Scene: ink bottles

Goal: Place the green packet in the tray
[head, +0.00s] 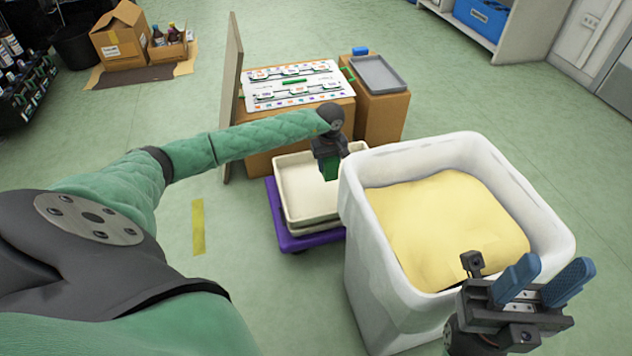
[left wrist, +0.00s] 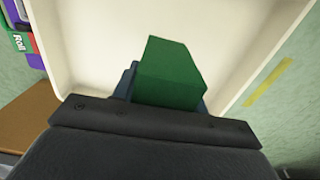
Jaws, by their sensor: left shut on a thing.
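The green packet (head: 331,171) is a dark green block between the fingers of my left gripper (head: 329,164). It also shows in the left wrist view (left wrist: 172,76), with bits of the blue fingers (left wrist: 126,82) on either side. The gripper is shut on it and points down over the cream tray (head: 294,183), which fills most of the left wrist view (left wrist: 95,35). The packet is over the tray's inside; its exact height is hard to tell. My right gripper (head: 545,277) is open and empty over the near right corner of the white bin.
The cream tray rests on a purple base (head: 283,236). A tall white bin (head: 372,283) with a yellow filling stands close at its right. Behind are cardboard boxes with a printed white board (head: 275,92) and a grey tray (head: 379,72). An upright panel (head: 232,75) stands at the left.

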